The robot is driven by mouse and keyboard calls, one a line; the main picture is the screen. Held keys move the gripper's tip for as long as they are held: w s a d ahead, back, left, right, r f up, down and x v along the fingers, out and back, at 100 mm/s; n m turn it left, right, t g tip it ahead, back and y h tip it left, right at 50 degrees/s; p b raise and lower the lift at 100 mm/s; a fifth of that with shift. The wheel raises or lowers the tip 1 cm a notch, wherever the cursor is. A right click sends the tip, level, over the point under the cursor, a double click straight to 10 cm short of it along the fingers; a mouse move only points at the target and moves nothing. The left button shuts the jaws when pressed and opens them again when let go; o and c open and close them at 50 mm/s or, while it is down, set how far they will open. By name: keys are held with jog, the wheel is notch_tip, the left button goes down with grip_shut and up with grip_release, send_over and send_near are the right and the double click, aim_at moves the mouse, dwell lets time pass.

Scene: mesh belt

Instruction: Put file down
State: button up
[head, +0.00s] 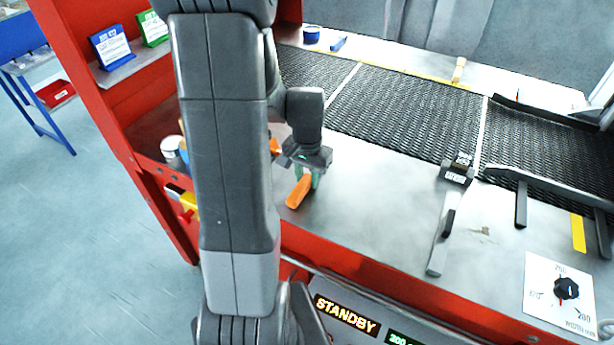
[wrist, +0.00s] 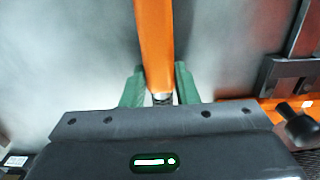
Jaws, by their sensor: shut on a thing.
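The file (head: 299,191) shows its orange handle in the head view, slanting down-left from my gripper (head: 314,178) above the grey metal ledge. In the wrist view the orange handle (wrist: 154,45) runs from the top edge down to between the green fingers of my gripper (wrist: 160,86). My gripper is shut on the file, near the lower end of the handle, where a short bit of metal shows. The rest of the file is hidden behind the gripper body. I cannot tell whether the file touches the ledge.
The grey metal ledge (head: 375,205) is clear just right of my gripper. Further right are a dark block (head: 457,170), a long-handled tool (head: 443,235) and a dial panel (head: 562,292). The black mesh belt (head: 390,105) lies behind. A white container (head: 173,152) stands at left.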

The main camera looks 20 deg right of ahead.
aim_at(307, 178)
jog(key=shift+f, duration=0.25)
jog(key=shift+f, duration=0.2)
jog(key=o, duration=0.9)
jog(key=shift+o, duration=0.2)
jog(key=shift+r, duration=0.4)
notch_tip(307, 178, up, 12)
jog(key=shift+f, duration=0.2)
